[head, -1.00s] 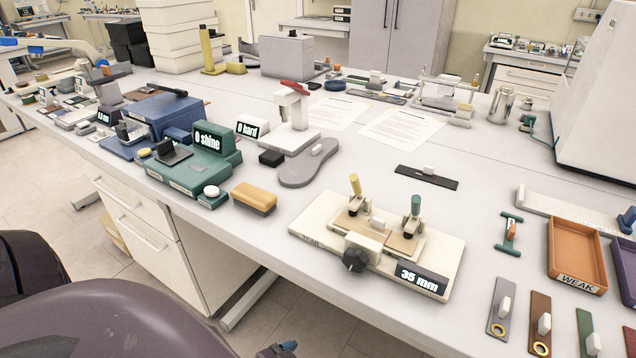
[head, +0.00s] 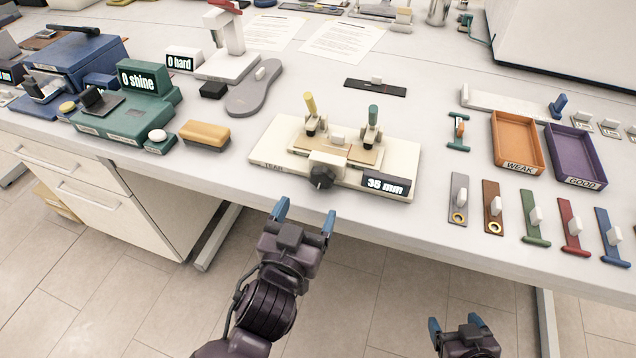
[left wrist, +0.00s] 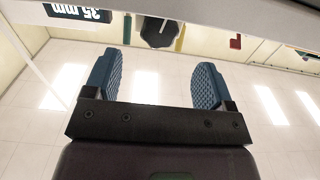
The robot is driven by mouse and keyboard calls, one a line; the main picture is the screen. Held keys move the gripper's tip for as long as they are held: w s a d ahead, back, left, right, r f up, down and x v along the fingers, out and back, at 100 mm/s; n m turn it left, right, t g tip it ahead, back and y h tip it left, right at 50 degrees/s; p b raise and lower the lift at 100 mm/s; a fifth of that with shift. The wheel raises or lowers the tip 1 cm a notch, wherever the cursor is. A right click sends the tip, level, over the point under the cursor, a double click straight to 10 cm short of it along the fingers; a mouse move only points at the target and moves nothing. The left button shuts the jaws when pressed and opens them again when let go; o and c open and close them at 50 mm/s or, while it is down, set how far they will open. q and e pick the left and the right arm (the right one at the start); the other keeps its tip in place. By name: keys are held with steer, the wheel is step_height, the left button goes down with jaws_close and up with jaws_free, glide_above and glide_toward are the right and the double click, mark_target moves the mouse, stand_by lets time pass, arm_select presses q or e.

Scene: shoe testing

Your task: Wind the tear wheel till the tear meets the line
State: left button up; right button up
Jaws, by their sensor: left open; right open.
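The tear rig (head: 270,150) is a cream block near the bench's front edge in the head view. Its tear wheel (head: 321,177) is a black knob on the front face; a dark knob also shows at the top of the left wrist view (left wrist: 158,32). Its display (head: 385,184) reads 35 mm. A tan sample (head: 362,155) lies on top under a yellow-handled and a green-handled clamp. The tear and the line are too small to tell. My left gripper (head: 305,212) is open and empty, just in front of the wheel, not touching. My right gripper (head: 455,325) is open and empty, off the bench's front.
A tan brush (head: 204,134) and a green shine tester (head: 125,115) stand left of the rig. Right of it are an orange WEAK tray (head: 517,167), a purple GOOD tray (head: 587,183) and several coloured strips. The bench strip left of the grey strip (head: 459,190) is clear.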

mark_target(320, 182)
arm_select(q)
steer(key=x, duration=0.5)
steer(key=shift+w+d, duration=0.15)
steer(key=shift+w, duration=0.15)
steer(key=shift+w+d, duration=0.2)
steer(key=shift+w, duration=0.45)
arm_select(e)
steer(key=shift+d, duration=0.25)
arm_select(q)
steer(key=c, duration=0.9)
steer(key=shift+r+m+p, duration=0.3)
steer(key=shift+m+p, duration=0.5)
steer(key=shift+m, duration=0.5)
steer(key=shift+f+m+p, duration=0.15)
steer(key=shift+m+p, duration=0.35)
steer(key=shift+m, duration=0.1)
steer(key=shift+f, duration=0.1)
arm_select(e)
steer(key=shift+s+d+r, duration=0.15)
steer(key=shift+s+r, duration=0.45)
